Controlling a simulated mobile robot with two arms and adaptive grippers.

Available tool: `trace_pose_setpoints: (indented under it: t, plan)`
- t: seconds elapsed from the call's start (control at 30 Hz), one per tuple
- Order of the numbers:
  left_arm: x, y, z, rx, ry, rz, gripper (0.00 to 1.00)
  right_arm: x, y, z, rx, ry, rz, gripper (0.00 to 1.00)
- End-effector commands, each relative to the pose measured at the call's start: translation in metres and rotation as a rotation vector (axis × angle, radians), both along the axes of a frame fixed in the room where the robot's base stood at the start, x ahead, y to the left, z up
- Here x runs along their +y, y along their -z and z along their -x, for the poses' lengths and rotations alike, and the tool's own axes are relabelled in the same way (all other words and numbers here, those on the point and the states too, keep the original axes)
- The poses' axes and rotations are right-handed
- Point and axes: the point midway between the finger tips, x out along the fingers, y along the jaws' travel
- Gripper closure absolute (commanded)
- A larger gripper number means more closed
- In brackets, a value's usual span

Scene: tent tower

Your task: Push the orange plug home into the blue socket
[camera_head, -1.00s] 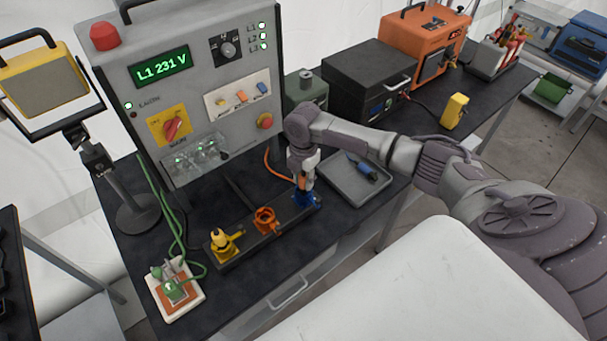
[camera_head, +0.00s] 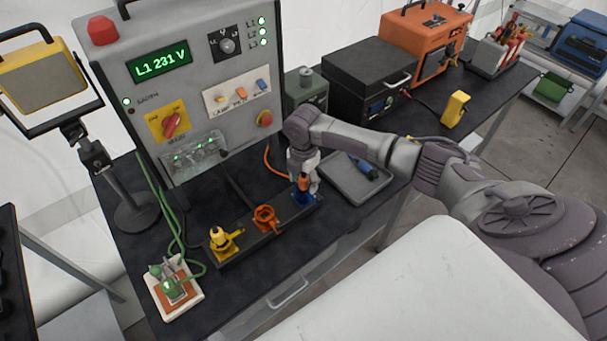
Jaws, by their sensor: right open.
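The orange plug (camera_head: 303,182) stands roughly upright at the blue socket (camera_head: 304,197), at the right end of a dark socket strip. How deep the plug sits in the socket is too small to tell. An orange cable (camera_head: 272,168) runs to it from the grey panel. My right gripper (camera_head: 309,178) is open, close by the plug, pointing down. Its fingers partly overlap the plug in the picture, and I cannot tell whether they touch it. My left gripper is not in view.
An orange socket (camera_head: 265,217) and a yellow socket with a yellow plug (camera_head: 221,241) share the strip (camera_head: 245,246). A grey tray (camera_head: 348,185) holding a dark blue item lies to the right. The grey panel (camera_head: 205,90) stands close behind.

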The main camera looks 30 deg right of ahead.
Motion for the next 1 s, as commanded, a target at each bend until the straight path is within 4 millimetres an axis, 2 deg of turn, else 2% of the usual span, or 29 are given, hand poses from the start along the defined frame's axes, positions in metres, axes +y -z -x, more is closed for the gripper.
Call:
trace_pose_setpoints:
  t: [0.17, 0.27, 0.7, 0.83, 1.0]
  plan:
    - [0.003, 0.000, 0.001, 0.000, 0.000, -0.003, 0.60, 0.000, -0.002, 0.000, 0.000, 0.000, 0.000, 0.41]
    - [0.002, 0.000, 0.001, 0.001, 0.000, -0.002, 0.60, 0.000, -0.011, -0.001, -0.002, 0.000, -0.001, 0.41]
    - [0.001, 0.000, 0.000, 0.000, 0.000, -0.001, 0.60, 0.000, -0.097, -0.001, -0.003, 0.000, 0.000, 0.41]
    - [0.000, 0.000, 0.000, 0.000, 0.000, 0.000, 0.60, 0.000, -0.113, -0.001, -0.002, 0.000, -0.001, 0.41]
    - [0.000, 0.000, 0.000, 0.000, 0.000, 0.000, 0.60, 0.000, -0.120, 0.000, 0.001, 0.000, 0.000, 0.41]
